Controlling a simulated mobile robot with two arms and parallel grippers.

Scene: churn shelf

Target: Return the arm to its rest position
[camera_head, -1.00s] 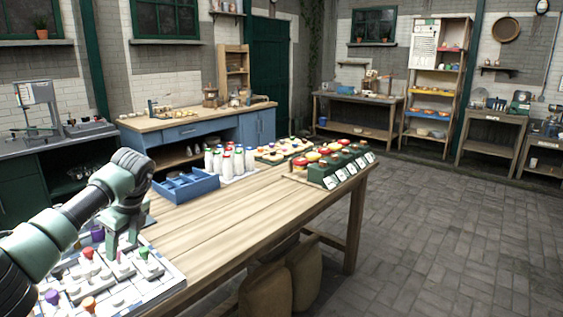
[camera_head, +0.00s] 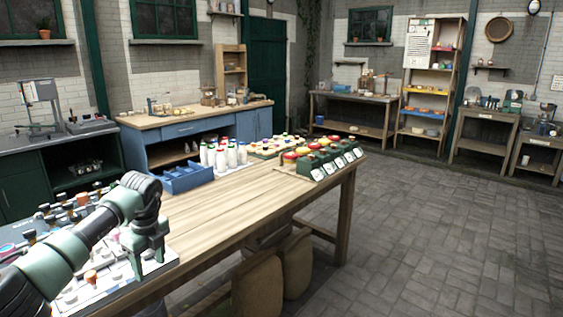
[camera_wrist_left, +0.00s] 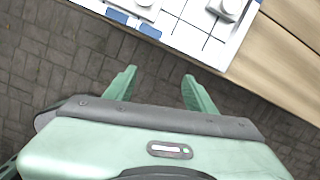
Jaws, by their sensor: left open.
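My left arm comes in from the left in the head view. Its left gripper (camera_head: 145,264) points down at the near edge of the white gridded board (camera_head: 160,262), which lies on the wooden table. In the left wrist view the two green fingers (camera_wrist_left: 160,88) are spread apart with nothing between them. Brick floor shows beneath them, and the board's edge (camera_wrist_left: 240,48) is just ahead. The board carries several small pieces with coloured tops, partly hidden by my arm. My right gripper is not in view.
The wooden table (camera_head: 225,208) has a clear middle. A blue divided tray (camera_head: 185,180), white bottles (camera_head: 225,157) and a row of green boxes with labels (camera_head: 318,160) stand towards its far end. Sacks (camera_head: 258,288) stand under the table. Open floor (camera_head: 430,235) lies to the right.

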